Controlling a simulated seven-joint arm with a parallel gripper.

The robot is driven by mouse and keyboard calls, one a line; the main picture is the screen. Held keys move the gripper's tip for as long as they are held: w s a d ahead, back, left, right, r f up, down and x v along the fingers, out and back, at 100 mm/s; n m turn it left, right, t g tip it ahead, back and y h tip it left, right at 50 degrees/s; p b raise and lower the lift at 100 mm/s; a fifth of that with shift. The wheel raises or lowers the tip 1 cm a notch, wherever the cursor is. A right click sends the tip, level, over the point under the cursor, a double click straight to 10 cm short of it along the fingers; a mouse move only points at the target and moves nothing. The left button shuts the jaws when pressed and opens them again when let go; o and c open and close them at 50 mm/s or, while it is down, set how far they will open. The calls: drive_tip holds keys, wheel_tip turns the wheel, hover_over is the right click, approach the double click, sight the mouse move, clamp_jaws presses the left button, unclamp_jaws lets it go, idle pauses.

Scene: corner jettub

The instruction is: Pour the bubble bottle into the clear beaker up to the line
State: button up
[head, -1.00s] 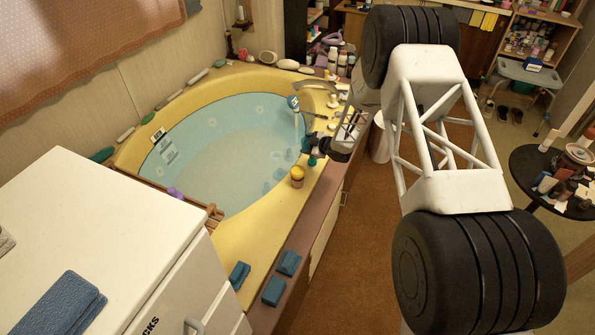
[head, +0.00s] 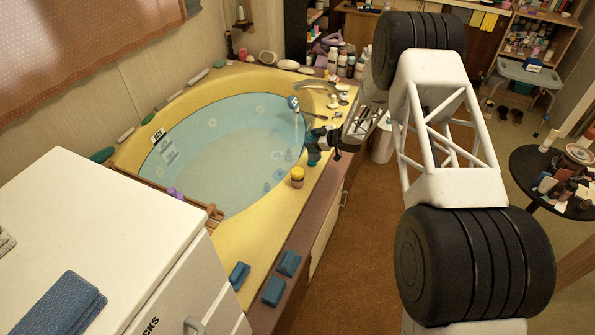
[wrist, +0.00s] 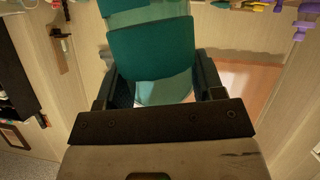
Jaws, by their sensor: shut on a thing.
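My gripper (head: 318,143) is shut on a teal bottle (wrist: 150,48), which appears to be the bubble bottle. In the wrist view the bottle lies between the two dark fingers (wrist: 163,80). In the head view the gripper and the small teal shape are at the tub's right rim, partly over the water. They are too small there to tell the bottle's tilt. I cannot make out the clear beaker or its line in either view.
The tub (head: 255,225) has a yellow rim and holds pale blue water. Several blue blocks (head: 273,290) lie nearer. A faucet (head: 318,88) and bottles crowd the far rim.

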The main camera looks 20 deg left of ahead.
drive_tip(key=shift+w+d+f+m+g, duration=0.1)
drive_tip(key=shift+w+d+m+g, duration=0.05)
drive_tip(key=shift+w+m+g, duration=0.5)
